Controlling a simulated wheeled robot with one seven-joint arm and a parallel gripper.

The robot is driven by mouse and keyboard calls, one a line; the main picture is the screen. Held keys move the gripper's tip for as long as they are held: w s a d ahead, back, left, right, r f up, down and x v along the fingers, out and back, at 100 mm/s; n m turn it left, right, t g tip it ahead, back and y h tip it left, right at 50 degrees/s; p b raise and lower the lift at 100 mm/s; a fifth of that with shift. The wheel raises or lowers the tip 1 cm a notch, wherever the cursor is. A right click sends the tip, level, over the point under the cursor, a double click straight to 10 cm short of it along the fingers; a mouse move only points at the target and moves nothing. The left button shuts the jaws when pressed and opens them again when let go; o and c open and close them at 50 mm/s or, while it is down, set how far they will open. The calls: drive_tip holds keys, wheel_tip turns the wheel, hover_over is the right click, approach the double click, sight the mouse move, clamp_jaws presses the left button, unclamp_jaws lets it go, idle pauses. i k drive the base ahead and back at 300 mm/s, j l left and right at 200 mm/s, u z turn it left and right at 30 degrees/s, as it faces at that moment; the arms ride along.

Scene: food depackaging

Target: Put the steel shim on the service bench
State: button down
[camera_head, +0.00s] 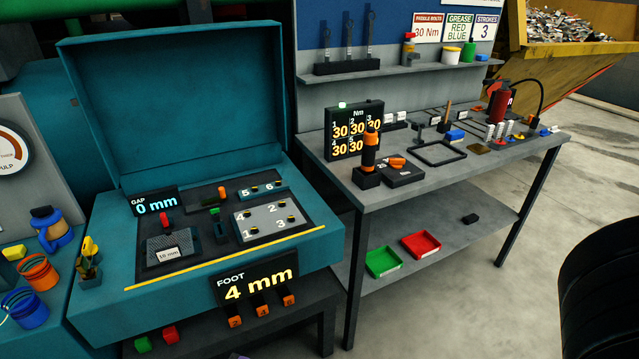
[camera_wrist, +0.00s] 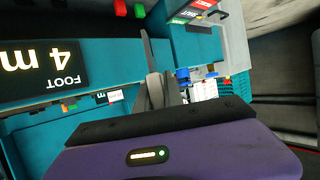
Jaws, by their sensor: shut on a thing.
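My gripper (camera_wrist: 158,82) shows in the wrist view, pointing away from the purple wrist housing. Its dark fingers are shut on a thin, lighter grey piece (camera_wrist: 155,92) that looks like the steel shim; the fingers hide much of it.
The teal machine (camera_head: 105,318) with an open lid stands left of the bench, its FOOT display (camera_head: 257,281) reading 4 mm. A torque display (camera_head: 354,130), an orange-handled tool (camera_head: 370,150) and a black frame (camera_head: 437,153) occupy the bench top. Its front edge has bare room.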

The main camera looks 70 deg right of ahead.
sight(437, 154)
drive_tip(key=j+z, duration=0.15)
drive_tip(key=z, duration=1.55)
drive_tip(key=i+j, duration=0.05)
